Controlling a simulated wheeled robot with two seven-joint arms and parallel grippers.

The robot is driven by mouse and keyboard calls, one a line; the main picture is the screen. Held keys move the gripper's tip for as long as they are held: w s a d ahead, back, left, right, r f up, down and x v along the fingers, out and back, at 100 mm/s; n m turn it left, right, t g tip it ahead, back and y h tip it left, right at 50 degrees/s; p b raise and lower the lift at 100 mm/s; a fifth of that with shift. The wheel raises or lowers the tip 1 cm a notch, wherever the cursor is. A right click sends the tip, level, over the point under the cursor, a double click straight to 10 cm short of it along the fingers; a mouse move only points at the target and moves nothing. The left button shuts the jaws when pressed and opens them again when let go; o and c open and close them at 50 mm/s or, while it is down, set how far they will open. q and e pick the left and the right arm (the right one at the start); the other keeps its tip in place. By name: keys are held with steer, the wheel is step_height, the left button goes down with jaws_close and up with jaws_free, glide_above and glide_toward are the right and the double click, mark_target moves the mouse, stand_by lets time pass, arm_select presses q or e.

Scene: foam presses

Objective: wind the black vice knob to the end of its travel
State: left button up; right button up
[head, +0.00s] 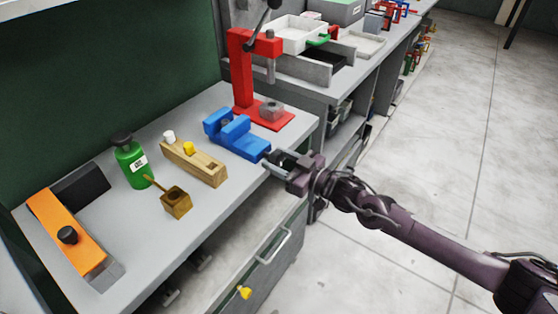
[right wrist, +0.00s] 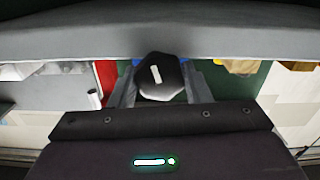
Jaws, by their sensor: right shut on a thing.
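The blue vice (head: 240,137) stands on the grey workbench near its right front edge. My right gripper (head: 275,160) reaches in from the right at the vice's front end. In the right wrist view, the black vice knob (right wrist: 160,78) sits between the fingers of my right gripper (right wrist: 163,92), which is shut on it. The knob is faceted, with a white mark on its face. In the head view the gripper hides the knob. My left gripper is not in view.
A red press (head: 242,75) stands behind the vice. A wooden plane (head: 194,163), a green oil bottle (head: 131,165), a small brown box (head: 176,204) and an orange tool (head: 65,225) stand to the left. A drawer (head: 250,262) with a handle is below the bench edge.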

stand_by(0.3)
steer(key=o, duration=1)
steer(key=shift+b+v, duration=0.3)
steer(key=shift+v, duration=3.65)
